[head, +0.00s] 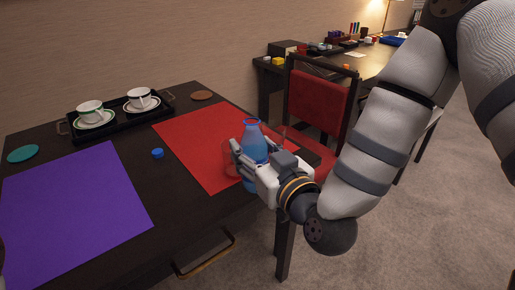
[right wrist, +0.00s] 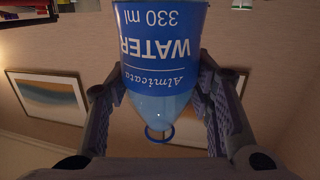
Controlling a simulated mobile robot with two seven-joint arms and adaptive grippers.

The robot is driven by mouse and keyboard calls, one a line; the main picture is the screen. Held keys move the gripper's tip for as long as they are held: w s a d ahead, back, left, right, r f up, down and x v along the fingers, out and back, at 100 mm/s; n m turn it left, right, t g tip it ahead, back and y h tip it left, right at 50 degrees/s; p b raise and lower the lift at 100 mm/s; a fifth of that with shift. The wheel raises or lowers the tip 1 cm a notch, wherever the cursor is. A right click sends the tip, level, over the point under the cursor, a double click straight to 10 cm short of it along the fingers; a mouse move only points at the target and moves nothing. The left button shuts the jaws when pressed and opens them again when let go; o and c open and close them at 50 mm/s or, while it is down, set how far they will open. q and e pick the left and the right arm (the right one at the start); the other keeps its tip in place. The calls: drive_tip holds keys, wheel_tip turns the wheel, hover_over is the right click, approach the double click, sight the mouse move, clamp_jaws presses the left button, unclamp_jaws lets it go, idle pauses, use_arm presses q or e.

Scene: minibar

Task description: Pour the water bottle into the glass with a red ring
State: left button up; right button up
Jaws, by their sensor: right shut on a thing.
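The blue water bottle (head: 254,140) stands roughly upright over the front right of the red mat in the head view. My right gripper (head: 246,158) is shut on its body. In the right wrist view the bottle (right wrist: 160,75) sits between both fingers, with its "WATER 330 ml" label upside down and its mouth uncapped. A clear glass (head: 230,158) shows faintly just left of the bottle, partly hidden by the fingers. Another glass-like outline (head: 280,133) shows behind the bottle on the right. My left gripper is out of view.
A blue cap (head: 157,153) lies on the dark table, left of the red mat (head: 190,135). A purple mat (head: 75,215) covers the left front. A black tray (head: 117,122) with two cups stands at the back. A red chair (head: 320,95) stands close behind the table's right end.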

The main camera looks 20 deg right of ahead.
drive_tip(key=shift+w+a+f+g, duration=0.1)
drive_tip(key=shift+w+f+g, duration=0.2)
drive_tip(key=shift+w+f, duration=0.35)
drive_tip(key=shift+w+g, duration=0.4)
drive_tip(key=shift+w, duration=0.3)
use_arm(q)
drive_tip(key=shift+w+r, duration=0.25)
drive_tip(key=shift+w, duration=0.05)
use_arm(e)
drive_tip(key=shift+w+a+f+g, duration=0.15)
drive_tip(key=shift+w+f+g, duration=0.4)
drive_tip(key=shift+f, duration=0.2)
use_arm(q)
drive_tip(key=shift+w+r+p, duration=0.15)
drive_tip(key=shift+p, duration=0.25)
use_arm(e)
drive_tip(key=shift+r, duration=0.1)
use_arm(q)
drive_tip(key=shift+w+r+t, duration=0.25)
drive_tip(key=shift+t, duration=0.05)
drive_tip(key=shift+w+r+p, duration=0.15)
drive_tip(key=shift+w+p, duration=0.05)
drive_tip(key=shift+p, duration=0.1)
use_arm(e)
drive_tip(key=shift+g, duration=0.25)
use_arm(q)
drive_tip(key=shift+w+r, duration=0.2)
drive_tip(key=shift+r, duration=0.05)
